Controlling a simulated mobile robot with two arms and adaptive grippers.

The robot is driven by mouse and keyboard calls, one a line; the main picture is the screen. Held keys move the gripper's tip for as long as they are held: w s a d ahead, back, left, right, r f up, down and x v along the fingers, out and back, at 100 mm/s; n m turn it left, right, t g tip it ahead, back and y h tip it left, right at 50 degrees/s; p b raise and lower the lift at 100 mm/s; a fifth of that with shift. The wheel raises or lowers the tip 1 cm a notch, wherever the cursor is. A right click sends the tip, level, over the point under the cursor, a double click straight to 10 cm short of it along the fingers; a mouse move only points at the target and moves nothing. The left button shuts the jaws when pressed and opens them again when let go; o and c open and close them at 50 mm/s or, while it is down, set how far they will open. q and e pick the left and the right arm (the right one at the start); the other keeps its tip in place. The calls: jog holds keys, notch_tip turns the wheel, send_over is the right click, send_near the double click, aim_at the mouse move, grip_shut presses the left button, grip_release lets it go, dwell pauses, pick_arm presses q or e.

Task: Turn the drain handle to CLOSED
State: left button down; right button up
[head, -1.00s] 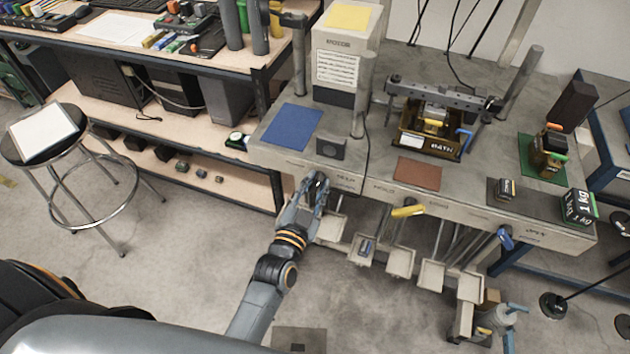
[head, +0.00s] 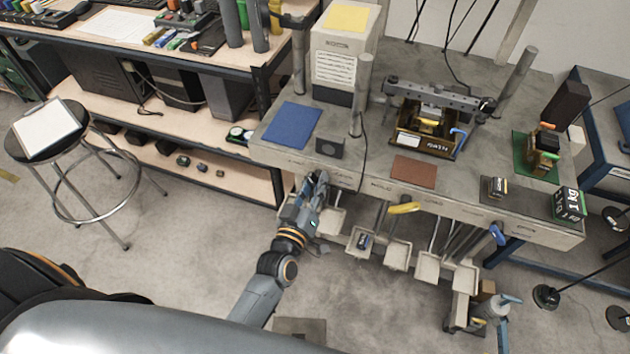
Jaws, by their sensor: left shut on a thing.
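My left gripper (head: 320,180) is at the left part of the grey bench's (head: 340,178) front edge. Its fingers are shut on a small handle there, which they mostly hide. A yellow handle (head: 403,208) sticks out further right along the same front edge, and a blue handle (head: 497,234) hangs near the right end. The bath (head: 425,146) on the bench top has another blue handle (head: 458,139) on its right side. The front labels are too small to read, so I cannot tell which handle is marked drain.
Several small trays (head: 362,242) hang below the bench front, close to my left gripper. A stool (head: 45,130) stands at the far left. Blue (head: 292,125) and brown (head: 414,171) mats lie on the bench. The floor between stool and bench is clear.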

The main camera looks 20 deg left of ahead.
pick_arm(q)
jog(key=shift+n, duration=1.4)
jog(key=c, duration=1.3)
grip_release()
jog(key=s, duration=1.2)
jog(key=shift+a, duration=0.2)
